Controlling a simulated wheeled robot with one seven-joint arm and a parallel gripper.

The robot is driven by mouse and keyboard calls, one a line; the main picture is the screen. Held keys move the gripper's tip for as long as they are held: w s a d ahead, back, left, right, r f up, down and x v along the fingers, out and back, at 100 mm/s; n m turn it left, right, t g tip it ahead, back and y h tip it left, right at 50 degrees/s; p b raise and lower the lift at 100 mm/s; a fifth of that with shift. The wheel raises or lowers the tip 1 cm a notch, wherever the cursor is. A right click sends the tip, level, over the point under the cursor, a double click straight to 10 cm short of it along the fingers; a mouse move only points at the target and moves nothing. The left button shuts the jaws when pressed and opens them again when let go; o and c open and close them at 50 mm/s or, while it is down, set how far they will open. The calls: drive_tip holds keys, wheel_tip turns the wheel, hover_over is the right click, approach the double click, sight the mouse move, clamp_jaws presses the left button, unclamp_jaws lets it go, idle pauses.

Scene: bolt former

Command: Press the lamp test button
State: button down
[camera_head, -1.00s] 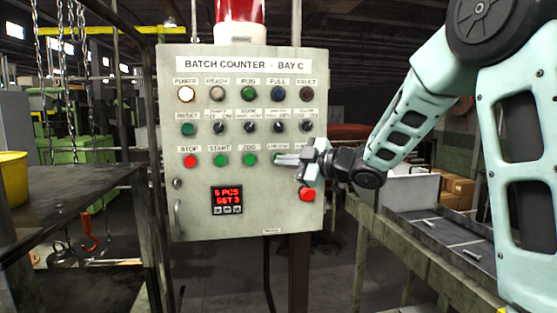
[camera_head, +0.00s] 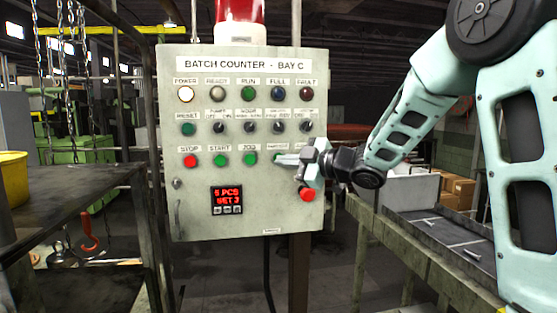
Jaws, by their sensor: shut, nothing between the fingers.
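The control panel (camera_head: 255,222), headed "BATCH COUNTER - BAY C", faces me. Its bottom row holds a red STOP button (camera_head: 190,160), green START button (camera_head: 221,159) and green JOG button (camera_head: 250,158). My gripper (camera_head: 280,159) is shut and empty, its tip at the fourth button place in that row. It hides most of that place and the place to its right. The small label above the tip is too blurred to read for certain, so I cannot tell which button is the lamp test. I cannot tell whether the tip touches the panel.
The POWER lamp (camera_head: 186,94) is lit white; the other top-row lamps look dim. Selector knobs (camera_head: 249,127) sit just above the button row. A large red button (camera_head: 307,194) is close below my gripper. The display (camera_head: 227,199) reads "5 PCS SET 3".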

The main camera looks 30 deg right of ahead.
drive_tip(key=shift+w, duration=0.1)
idle(0.4)
drive_tip(key=shift+w+d, duration=0.15)
drive_tip(key=shift+w, duration=0.15)
drive_tip(key=shift+s, duration=0.4)
idle(0.4)
drive_tip(key=s+a+b, duration=0.1)
drive_tip(key=s+a, duration=0.1)
drive_tip(key=s, duration=0.3)
drive_tip(key=shift+s+b, duration=0.35)
idle(0.4)
